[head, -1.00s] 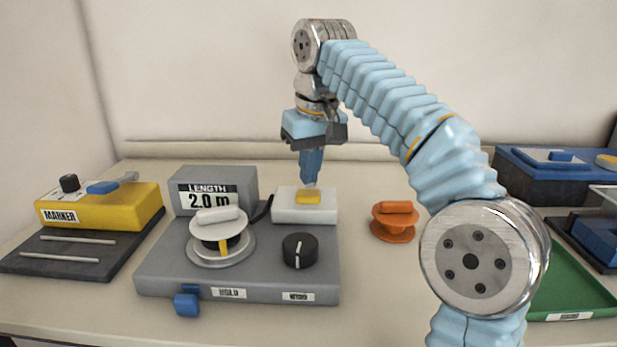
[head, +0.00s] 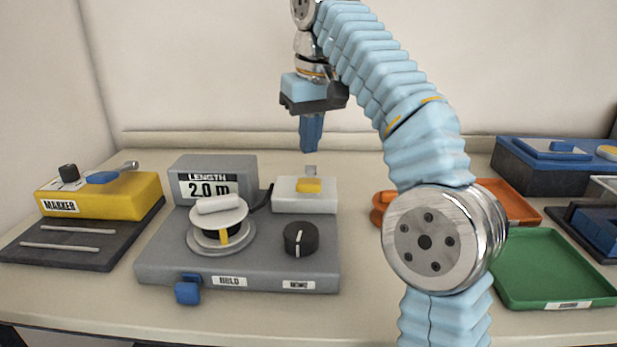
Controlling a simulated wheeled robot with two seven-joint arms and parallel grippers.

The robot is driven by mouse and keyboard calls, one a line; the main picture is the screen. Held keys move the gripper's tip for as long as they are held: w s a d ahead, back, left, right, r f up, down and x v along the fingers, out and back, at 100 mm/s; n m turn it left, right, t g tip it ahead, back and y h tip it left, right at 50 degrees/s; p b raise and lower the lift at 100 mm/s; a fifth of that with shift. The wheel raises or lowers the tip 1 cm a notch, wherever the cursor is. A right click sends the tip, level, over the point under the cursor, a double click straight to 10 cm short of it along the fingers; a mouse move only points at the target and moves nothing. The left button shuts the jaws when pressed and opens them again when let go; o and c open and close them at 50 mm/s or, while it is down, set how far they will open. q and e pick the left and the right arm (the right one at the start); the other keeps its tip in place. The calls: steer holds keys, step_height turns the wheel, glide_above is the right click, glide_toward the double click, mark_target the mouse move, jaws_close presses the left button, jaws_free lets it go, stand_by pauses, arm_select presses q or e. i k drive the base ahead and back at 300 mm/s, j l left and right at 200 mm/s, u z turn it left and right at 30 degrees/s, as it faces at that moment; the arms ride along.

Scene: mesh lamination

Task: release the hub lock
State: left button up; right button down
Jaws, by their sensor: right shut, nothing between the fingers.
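A grey winding unit (head: 160,262) stands left of centre with a "LENGTH 2.0 m" display (head: 208,188). On it is a round hub with a white handle (head: 219,205) and a yellow mark on its front. A black knob (head: 301,239) with a white line sits to its right. A white block (head: 290,205) at the unit's back right carries a yellow button (head: 309,185) with a small grey tab behind it. A blue lever (head: 187,292) sticks out at the front edge. I cannot tell which part is the lock. My right gripper (head: 311,150) is shut and empty, pointing down above the white block. My left gripper is out of view.
A yellow marker box (head: 130,195) on a dark base stands at left. My right arm partly hides an orange piece (head: 380,212). An orange tray (head: 520,205), a green tray (head: 550,265) and a blue box (head: 530,180) are at right. The table front is clear.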

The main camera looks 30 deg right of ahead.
mark_target(185, 293)
steer(key=k, duration=1.5)
